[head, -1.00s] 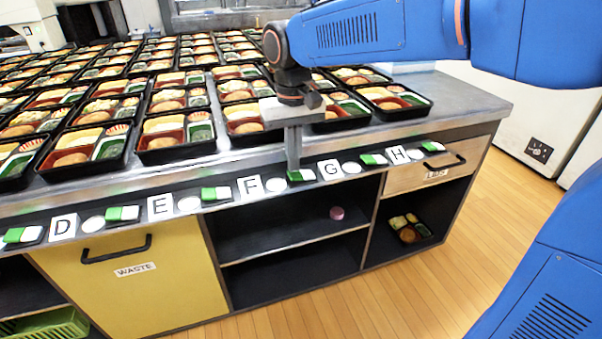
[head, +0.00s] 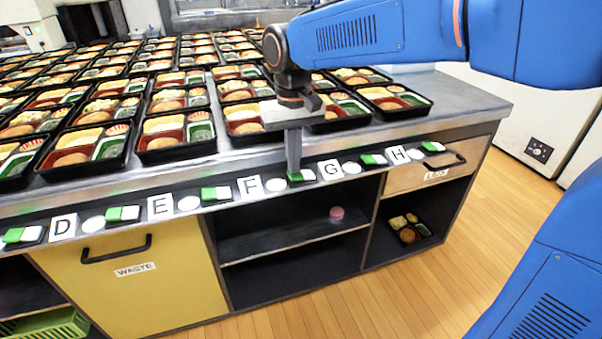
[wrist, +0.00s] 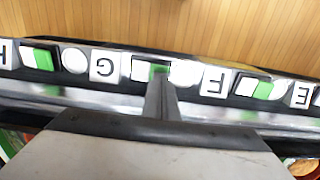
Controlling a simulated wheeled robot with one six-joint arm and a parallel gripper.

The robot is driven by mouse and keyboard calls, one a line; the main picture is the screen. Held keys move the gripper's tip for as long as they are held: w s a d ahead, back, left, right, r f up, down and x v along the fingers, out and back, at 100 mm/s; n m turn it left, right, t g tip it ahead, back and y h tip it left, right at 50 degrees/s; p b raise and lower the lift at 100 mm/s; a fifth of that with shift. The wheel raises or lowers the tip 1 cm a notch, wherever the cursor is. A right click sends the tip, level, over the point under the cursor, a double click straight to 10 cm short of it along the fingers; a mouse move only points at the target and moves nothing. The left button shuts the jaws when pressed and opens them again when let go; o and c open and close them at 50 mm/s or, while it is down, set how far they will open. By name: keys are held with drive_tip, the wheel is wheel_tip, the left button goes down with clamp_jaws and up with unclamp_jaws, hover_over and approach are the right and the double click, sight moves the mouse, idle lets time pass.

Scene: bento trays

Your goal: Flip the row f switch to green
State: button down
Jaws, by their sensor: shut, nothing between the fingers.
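The row f switch (head: 307,175) is a small rocker with a green half toward the F label (head: 249,188) and a white half toward G. In the wrist view the switch (wrist: 139,69) is partly covered by my fingers. My gripper (head: 294,170) is shut and empty, pointing down at the green half. In the wrist view its fingertips (wrist: 159,78) overlap the green half; I cannot tell whether they touch it. The round lamp (head: 277,184) beside the F label looks white.
Similar switches stand on either side, by E (head: 222,193) and G (head: 379,158). Black bento trays (head: 188,154) fill the counter behind. Below are open shelves (head: 290,244) and a yellow waste drawer (head: 150,300).

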drive_tip(key=shift+f, duration=0.55)
idle(0.4)
drive_tip(key=shift+r, duration=3.5)
